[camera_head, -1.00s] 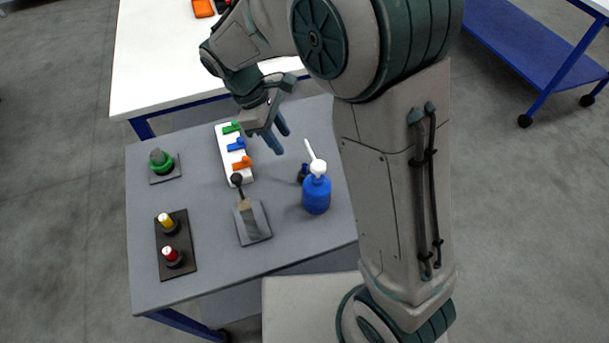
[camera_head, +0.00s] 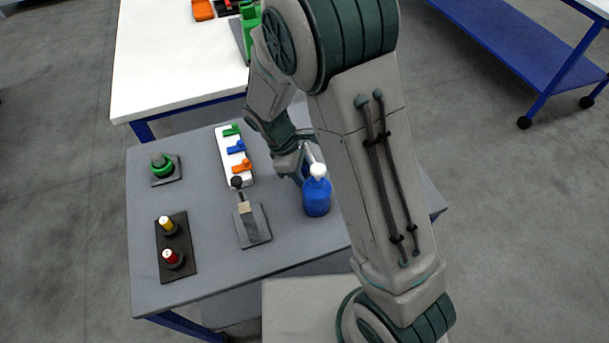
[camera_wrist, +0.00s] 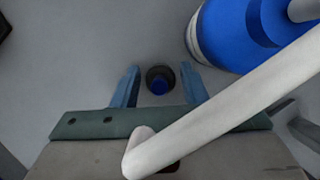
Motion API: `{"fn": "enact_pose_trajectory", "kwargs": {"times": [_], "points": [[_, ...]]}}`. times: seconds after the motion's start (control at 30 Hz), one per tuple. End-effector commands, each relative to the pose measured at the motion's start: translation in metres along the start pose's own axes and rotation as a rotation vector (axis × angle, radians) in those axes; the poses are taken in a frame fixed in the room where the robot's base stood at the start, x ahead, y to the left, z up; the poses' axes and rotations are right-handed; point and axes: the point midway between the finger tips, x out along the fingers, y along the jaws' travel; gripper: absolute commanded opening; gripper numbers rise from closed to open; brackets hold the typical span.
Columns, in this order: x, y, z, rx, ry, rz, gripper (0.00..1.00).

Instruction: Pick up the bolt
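The bolt (camera_wrist: 159,84) shows in the wrist view as a blue piece in a dark round holder on the grey table (camera_head: 205,275). My gripper (camera_wrist: 161,78) is open, with one blue finger on each side of the bolt in that view. I cannot tell how far the fingertips are above it. In the head view, my gripper (camera_head: 298,174) is low over the table beside the blue bottle, and the bolt is hidden behind it.
The blue bottle (camera_head: 316,198) stands right beside my gripper; its white spout (camera_wrist: 235,98) crosses the wrist view close to the camera.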

Motion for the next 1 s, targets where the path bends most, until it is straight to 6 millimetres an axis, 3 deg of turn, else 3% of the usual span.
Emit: {"fn": "enact_pose_trajectory", "kwargs": {"times": [0.2,0.33,0.47,0.9,1.0], "points": [[0.001,0.000,0.000,0.000,0.000,0.000,0.40],[0.001,0.000,0.000,0.000,0.000,0.000,0.06],[0.001,0.000,0.000,0.000,0.000,0.001,0.02],[-0.012,0.001,0.005,0.002,0.002,0.003,0.02],[-0.016,0.000,-0.013,-0.003,0.001,0.002,0.02]]}}
